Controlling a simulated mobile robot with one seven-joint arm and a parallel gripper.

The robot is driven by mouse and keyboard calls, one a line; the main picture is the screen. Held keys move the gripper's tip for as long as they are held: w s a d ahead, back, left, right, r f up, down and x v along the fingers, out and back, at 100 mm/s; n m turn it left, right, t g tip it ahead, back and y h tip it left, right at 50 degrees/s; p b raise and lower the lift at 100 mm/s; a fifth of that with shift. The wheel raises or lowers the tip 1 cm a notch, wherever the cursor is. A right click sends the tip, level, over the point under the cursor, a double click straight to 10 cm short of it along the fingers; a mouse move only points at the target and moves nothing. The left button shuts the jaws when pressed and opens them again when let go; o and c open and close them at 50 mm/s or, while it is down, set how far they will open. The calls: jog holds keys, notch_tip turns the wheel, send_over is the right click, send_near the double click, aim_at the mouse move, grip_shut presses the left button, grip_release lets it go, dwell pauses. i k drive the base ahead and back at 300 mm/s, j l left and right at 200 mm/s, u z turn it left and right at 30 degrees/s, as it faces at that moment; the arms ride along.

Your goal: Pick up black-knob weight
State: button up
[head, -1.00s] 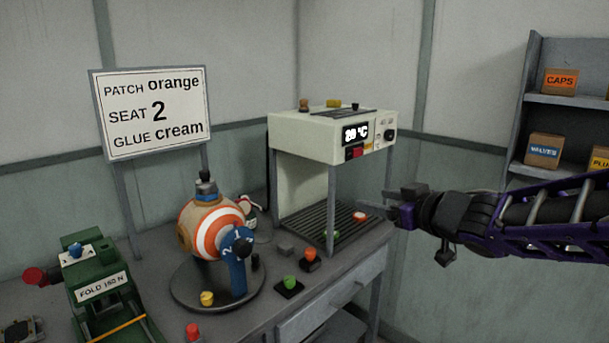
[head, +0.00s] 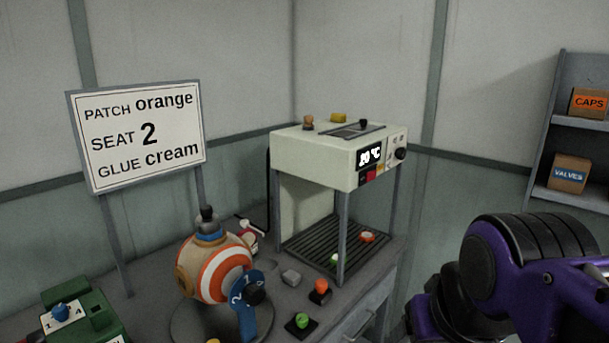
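Two black knobs could belong to the black-knob weight, and I cannot tell which does. One small black knob (head: 363,123) stands on top of the white heater box, by its dark slotted top. Another black knob (head: 207,214) sits on a grey-blue piece on top of the orange-and-white striped ball (head: 214,270). My purple and black arm fills the lower right of the head view, right of the heater box and apart from it. My gripper's fingers do not show in the head view, so its opening and anything in it are hidden.
The white heater box (head: 318,157) reads 20 °C and stands on legs over a slatted rack (head: 310,240). An orange-brown knob (head: 308,121) and a yellow piece (head: 338,118) are also on top. A sign (head: 140,175) stands left; shelves (head: 540,155) stand right.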

aim_at(208, 222)
jog(key=i+l+u, duration=0.15)
jog(key=u, duration=0.3)
jog(key=i+l+u, duration=0.25)
jog(key=u, duration=0.15)
jog(key=i+l+u, duration=0.3)
jog(key=u, duration=0.15)
jog(key=k+l, duration=0.2)
jog(key=k, duration=0.15)
jog(key=k+l, duration=0.25)
jog(key=i+j, duration=0.45)
jog(key=i, duration=0.15)
